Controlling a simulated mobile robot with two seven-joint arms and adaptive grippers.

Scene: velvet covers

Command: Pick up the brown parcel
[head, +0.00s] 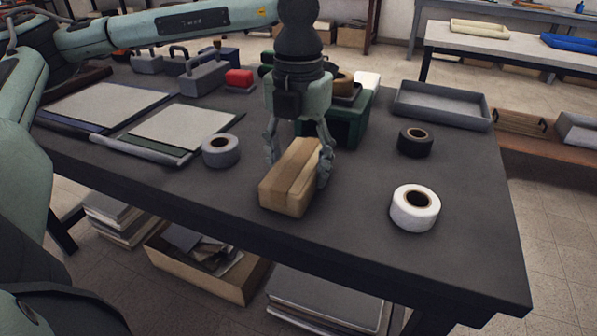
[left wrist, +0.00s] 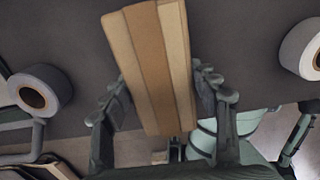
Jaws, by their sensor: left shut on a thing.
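The brown parcel (head: 287,184) is a long cardboard box with a tape strip along it, near the front middle of the dark table. My left gripper (head: 299,166) comes down from above with one finger on each side of the parcel and is shut on it. In the left wrist view the parcel (left wrist: 158,65) lies between the two fingers of the left gripper (left wrist: 166,100). I cannot tell whether the parcel's underside touches the table. My right gripper is not in view.
A grey tape roll (head: 221,150) lies left of the parcel; a white roll (head: 415,208) and a black roll (head: 415,142) lie to the right. A green crate (head: 350,128) stands close behind. A grey tray (head: 440,105) is at the back right.

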